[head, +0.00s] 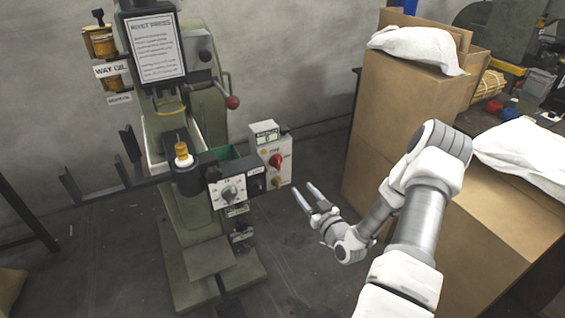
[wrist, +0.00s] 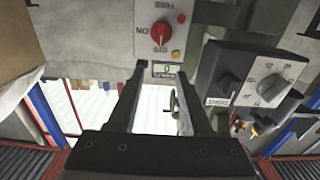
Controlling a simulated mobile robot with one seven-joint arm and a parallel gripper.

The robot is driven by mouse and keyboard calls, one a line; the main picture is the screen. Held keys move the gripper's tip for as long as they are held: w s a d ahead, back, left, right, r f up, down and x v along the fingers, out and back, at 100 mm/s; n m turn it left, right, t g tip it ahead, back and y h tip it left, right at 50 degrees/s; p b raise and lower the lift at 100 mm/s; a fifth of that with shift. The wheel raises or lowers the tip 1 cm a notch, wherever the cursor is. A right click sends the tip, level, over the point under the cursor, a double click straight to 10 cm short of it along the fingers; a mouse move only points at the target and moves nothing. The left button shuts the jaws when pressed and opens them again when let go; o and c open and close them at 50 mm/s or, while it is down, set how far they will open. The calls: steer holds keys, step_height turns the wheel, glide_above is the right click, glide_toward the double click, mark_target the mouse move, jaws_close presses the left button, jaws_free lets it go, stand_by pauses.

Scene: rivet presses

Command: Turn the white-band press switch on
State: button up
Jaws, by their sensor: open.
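One green rivet press (head: 185,230) stands at the left in the head view; I cannot make out a white band on it. My gripper (head: 301,186) is open and empty, right of and below the box. In the wrist view its fingertips (wrist: 160,77) are apart from the switch.
A dark box with a dial (head: 228,190) sits left of the control box. A lever with a red ball (head: 232,102) sticks out above. Cardboard boxes (head: 395,125) with white sacks (head: 420,48) stand close on the right. Floor shows between press and boxes.

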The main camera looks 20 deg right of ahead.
mark_target(279, 159)
steer(key=w, duration=0.5)
steer(key=w+b, duration=0.1)
steer(key=w, duration=0.5)
steer(key=w+b, duration=0.1)
steer(key=w, duration=0.5)
steer(key=shift+w+a, duration=0.1)
steer(key=shift+a, duration=0.25)
jaws_close()
